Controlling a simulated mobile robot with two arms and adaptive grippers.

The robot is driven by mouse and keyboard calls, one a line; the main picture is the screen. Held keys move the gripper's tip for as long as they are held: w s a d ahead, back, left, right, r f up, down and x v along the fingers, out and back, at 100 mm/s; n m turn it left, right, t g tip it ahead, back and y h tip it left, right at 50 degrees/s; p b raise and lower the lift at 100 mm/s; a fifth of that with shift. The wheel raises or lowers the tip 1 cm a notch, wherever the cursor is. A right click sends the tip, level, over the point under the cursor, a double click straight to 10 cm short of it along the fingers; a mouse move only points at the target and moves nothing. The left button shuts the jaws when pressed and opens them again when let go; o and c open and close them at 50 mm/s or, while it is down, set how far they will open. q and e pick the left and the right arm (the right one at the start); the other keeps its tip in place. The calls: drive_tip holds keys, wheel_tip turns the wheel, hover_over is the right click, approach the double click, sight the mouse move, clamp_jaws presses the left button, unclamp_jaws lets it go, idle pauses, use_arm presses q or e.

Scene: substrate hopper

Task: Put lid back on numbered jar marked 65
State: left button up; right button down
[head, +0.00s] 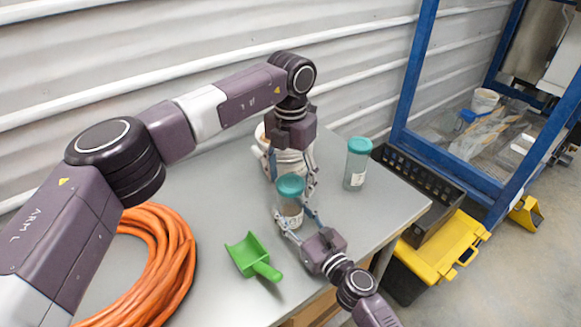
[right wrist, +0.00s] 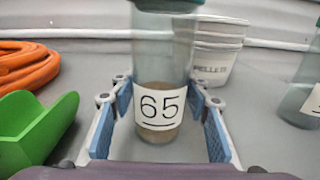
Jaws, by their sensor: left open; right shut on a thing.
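The clear jar marked 65 (right wrist: 160,108) stands upright on the grey table, with a little brown material at its bottom. In the head view, a teal lid (head: 290,185) shows at the top of this jar (head: 290,208); I cannot tell whether it is fully seated. My right gripper (head: 296,219) is shut around the jar's body, with a blue-padded finger on each side in the right wrist view (right wrist: 160,100). My left gripper (head: 291,180) points down at the lid, its fingers spread open to either side. The jar's top is cut off in the right wrist view.
A second jar (head: 356,165) with a teal lid stands to the right. A white pellets bucket (right wrist: 217,55) stands behind. A green scoop (head: 252,257) and orange hose coil (head: 165,255) lie left. A black crate (head: 425,190) and yellow bin (head: 445,245) are beyond the right edge.

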use_arm(q)
drive_tip(key=shift+f, duration=0.3)
drive_tip(key=c, duration=1.2)
drive_tip(key=o, duration=1.3)
drive_tip(key=shift+o, duration=0.2)
drive_tip(key=shift+r, duration=0.15)
use_arm(e)
drive_tip(key=c, duration=1)
unclamp_jaws()
use_arm(q)
wheel_tip(320, 180, up, 12)
